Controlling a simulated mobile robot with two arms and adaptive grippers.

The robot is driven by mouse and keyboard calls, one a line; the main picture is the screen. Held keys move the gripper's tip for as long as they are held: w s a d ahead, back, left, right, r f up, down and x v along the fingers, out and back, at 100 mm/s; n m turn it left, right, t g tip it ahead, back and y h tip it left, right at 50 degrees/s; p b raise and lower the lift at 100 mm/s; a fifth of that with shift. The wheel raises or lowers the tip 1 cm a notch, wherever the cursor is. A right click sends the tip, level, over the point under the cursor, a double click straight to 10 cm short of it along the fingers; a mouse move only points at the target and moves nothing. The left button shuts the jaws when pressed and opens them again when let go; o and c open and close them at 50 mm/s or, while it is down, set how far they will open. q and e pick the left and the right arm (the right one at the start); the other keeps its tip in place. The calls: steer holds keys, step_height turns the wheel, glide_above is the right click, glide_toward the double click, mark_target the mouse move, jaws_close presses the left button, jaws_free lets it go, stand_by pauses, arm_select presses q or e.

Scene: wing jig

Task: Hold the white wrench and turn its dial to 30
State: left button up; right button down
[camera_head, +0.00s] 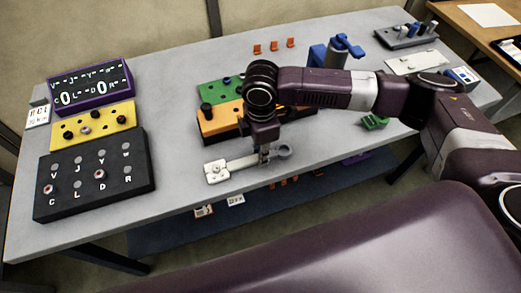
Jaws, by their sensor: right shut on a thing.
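The white wrench (240,163) lies near the front edge of the grey table, in the middle of the head view. Its left end is a wider white block with a round dial (217,168); the number on it is too small to read. Its right end is a grey ring (284,151). My right gripper (264,158) points down from above and is shut on the wrench's shaft, close to the ring. I cannot tell whether the wrench is lifted off the table. My left gripper is not in view.
Behind my gripper are an orange block (216,121) and a green block (213,94). At the left stand a black lettered panel (120,180), a yellow board (68,133) and a purple-framed display (91,87). The grey table (180,150) is bare left of the wrench.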

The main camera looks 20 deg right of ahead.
steer(key=c, duration=1.7)
jaws_free()
steer(key=shift+o, duration=0.2)
step_height(320, 180, up, 12)
